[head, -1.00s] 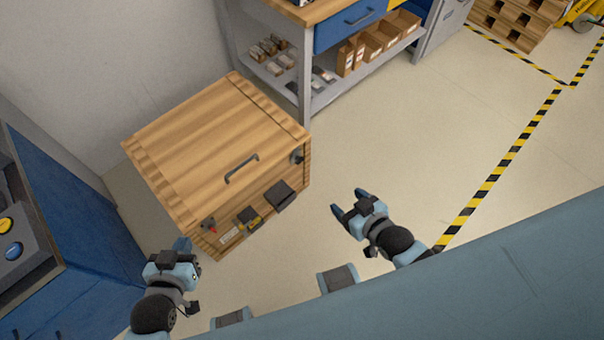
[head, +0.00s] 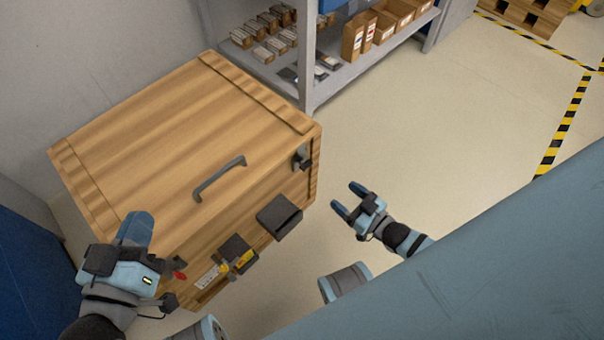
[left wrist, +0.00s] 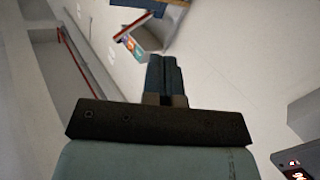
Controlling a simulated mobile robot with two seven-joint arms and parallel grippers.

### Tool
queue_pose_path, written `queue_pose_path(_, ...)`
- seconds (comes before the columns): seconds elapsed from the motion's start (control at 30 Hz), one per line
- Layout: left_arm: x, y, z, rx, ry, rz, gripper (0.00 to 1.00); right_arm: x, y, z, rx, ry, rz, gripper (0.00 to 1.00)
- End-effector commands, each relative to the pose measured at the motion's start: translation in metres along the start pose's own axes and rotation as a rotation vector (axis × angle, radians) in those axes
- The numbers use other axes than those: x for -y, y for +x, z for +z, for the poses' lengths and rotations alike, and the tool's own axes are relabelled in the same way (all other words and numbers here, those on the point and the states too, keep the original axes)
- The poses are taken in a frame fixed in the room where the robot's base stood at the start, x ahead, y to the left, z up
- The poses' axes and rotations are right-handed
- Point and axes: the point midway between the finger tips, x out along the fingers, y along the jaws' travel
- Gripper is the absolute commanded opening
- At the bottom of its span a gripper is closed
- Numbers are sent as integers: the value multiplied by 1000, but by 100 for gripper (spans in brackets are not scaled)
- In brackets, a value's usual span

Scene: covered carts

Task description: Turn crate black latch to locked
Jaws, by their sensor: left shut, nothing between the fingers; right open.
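The wooden crate (head: 150,135) stands closed, with a grey bar handle (head: 220,177) on its lid. A black latch-like fitting (head: 302,158) is at the right end of its front. A dark box-like part (head: 279,216) and a dark part with a yellow piece (head: 238,252) are further left along the front. A small red part (head: 180,275) shows near my left gripper (head: 137,226). That gripper is shut and empty, in front of the crate's near left corner, which it partly hides. Its closed fingers show in the left wrist view (left wrist: 165,76). My right gripper (head: 345,197) is open and empty, right of the crate.
A grey shelf (head: 345,85) with cardboard boxes and small packs stands behind the crate. A wall is at the left and a blue unit (head: 25,240) at the lower left. The floor (head: 440,120) to the right is clear up to the striped tape.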

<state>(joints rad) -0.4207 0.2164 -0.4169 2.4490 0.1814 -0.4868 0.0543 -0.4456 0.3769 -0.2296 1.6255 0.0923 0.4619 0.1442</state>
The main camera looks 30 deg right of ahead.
Motion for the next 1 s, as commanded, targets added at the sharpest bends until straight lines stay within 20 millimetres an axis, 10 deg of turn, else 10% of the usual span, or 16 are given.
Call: queue_pose_path(1.0,21,12,8,-85,233,10,0,-1,137,5,-9,1,-2,68)
